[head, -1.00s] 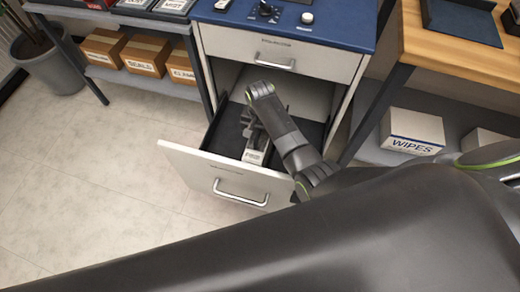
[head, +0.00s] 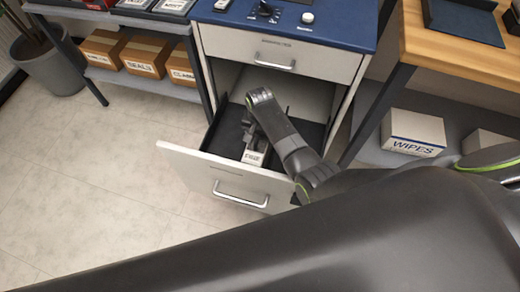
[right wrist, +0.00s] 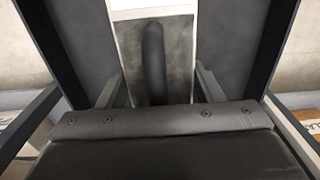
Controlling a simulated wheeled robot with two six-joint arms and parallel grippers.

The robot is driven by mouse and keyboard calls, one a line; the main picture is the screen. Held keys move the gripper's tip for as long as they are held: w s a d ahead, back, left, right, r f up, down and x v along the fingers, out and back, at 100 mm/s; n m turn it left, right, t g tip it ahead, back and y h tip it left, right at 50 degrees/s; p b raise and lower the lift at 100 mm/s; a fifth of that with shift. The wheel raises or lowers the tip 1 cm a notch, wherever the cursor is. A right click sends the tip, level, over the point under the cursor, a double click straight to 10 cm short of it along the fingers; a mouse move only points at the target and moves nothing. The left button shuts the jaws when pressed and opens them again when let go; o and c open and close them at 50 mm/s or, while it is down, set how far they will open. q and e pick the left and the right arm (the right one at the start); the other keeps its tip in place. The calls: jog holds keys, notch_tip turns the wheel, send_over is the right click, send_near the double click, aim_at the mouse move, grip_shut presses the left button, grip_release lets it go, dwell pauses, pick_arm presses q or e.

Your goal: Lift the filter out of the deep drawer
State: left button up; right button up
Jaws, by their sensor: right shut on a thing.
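The deep drawer (head: 232,174) is pulled open below the blue-topped cabinet. The filter, a grey block with a white labelled end (head: 253,158), is inside the drawer, largely covered by my right arm in the head view. In the right wrist view the filter (right wrist: 183,55) shows a grey face, a white band and a dark upright handle (right wrist: 153,55). My right gripper (head: 254,142) reaches down into the drawer. Its fingers in the right wrist view (right wrist: 155,88) are on either side of the filter, shut on it. Whether the filter touches the drawer floor is hidden. My left gripper is out of view.
A shut upper drawer (head: 283,55) is above the open one. A shelf with labelled cartons (head: 143,56) stands at left, and a wooden bench with a WIPES box (head: 412,132) below it at right. The floor (head: 110,170) at left is clear.

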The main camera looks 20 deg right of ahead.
grip_shut()
jog(key=shift+r, duration=0.1)
